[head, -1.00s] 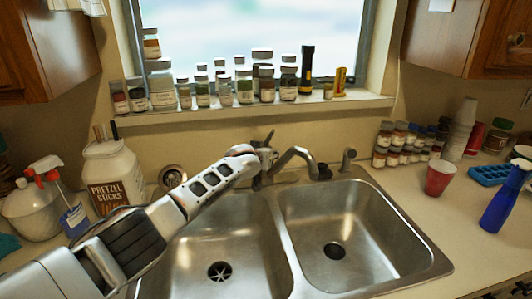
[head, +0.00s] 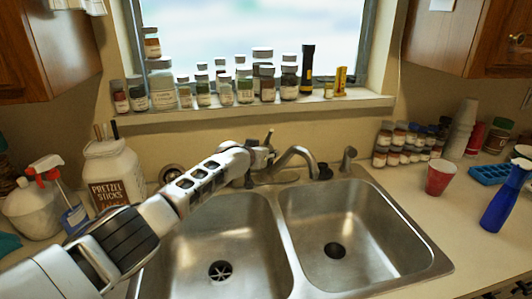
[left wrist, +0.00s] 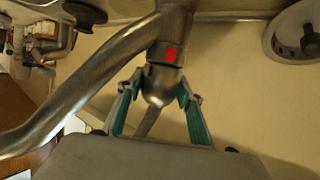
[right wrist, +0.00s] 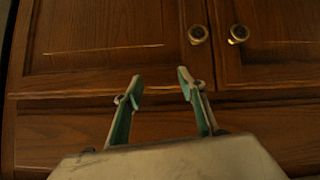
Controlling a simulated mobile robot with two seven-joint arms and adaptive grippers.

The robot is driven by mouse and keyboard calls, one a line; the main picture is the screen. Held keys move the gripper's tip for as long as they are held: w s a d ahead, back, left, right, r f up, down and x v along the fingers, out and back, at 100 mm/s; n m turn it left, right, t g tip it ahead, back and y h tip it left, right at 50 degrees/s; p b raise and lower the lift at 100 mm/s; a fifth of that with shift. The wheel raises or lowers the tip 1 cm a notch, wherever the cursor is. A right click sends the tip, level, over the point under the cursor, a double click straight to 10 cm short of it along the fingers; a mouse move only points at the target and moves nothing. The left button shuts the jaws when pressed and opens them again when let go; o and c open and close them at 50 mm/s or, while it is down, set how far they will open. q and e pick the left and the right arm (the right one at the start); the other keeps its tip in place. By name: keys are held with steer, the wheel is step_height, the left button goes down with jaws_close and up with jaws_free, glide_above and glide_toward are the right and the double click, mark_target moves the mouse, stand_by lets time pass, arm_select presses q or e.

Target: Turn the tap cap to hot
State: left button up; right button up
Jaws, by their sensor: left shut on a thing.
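The metal tap (head: 298,154) stands behind the double sink, its spout reaching toward the right basin. Its rounded tap cap (left wrist: 160,85) shows in the left wrist view, with a red mark (left wrist: 171,55) on the metal body beside it. A thin lever (head: 268,136) sticks up at the tap in the head view. My left gripper (head: 262,157) is at the tap, its fingers on either side of the cap and shut on it; it also shows in the left wrist view (left wrist: 161,88). My right gripper (right wrist: 160,80) is open and empty, in front of wooden cabinet doors.
Spice jars (head: 203,94) line the window sill above the tap. A pretzel tub (head: 112,172) and spray bottle (head: 72,212) stand left of the sink. A red cup (head: 438,178) and blue spray bottle (head: 503,200) stand right. Both basins (head: 345,225) look empty.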

arm_select(q)
steer(key=shift+f, duration=0.1)
steer(key=o, duration=0.8)
steer(key=shift+w, duration=0.1)
steer(key=shift+v, duration=6.05)
